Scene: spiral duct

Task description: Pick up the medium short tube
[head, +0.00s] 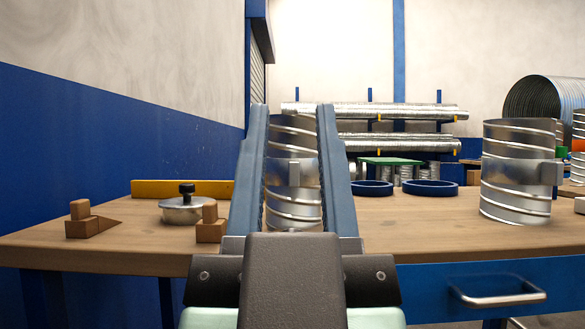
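A spiral-ridged metal tube (292,215) with a small block-like handle on its front stands upright at the front middle of the wooden table. A wider, similar tube (515,172) with a handle on its right side stands upright at the right. I cannot tell for certain which one is the medium short tube. My gripper (292,110) points forward with its two long blue-grey fingers spread apart. The middle tube shows in the gap between the fingers, which cover its side edges. I cannot tell whether the fingers touch it or how far along them it stands.
Two blue rings (430,188) lie behind right. Long ducts (390,112) rest on a rack behind. The table between the tubes is clear.

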